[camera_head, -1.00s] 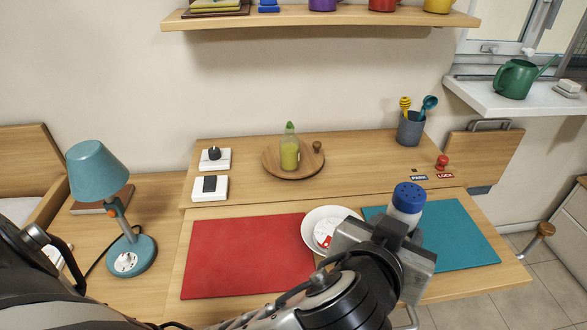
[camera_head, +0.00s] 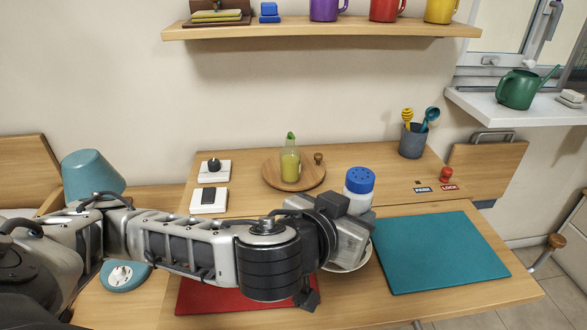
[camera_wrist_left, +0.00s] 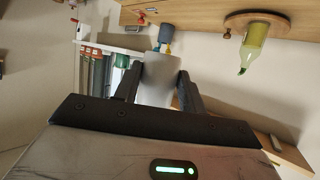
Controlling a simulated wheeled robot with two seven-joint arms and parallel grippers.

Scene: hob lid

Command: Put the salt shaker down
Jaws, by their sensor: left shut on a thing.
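The salt shaker (camera_head: 359,187), white with a blue cap, is upright in my left gripper (camera_head: 352,208). The gripper is shut on it. In the head view they appear over the back of the white plate (camera_head: 362,262), left of the teal mat (camera_head: 440,250); the height above the counter is hard to judge. The wrist view is upside down and shows the shaker's pale body (camera_wrist_left: 157,82) between both fingers. My forearm and hand hide most of the plate and much of the red mat (camera_head: 230,298). My right gripper is out of view.
A round wooden board (camera_head: 271,180) with a green-yellow bottle (camera_head: 290,165) stands behind, to the left. A grey utensil cup (camera_head: 412,142) and a red knob (camera_head: 445,174) are at the back right. Two switches sit at the back left. The teal mat is bare.

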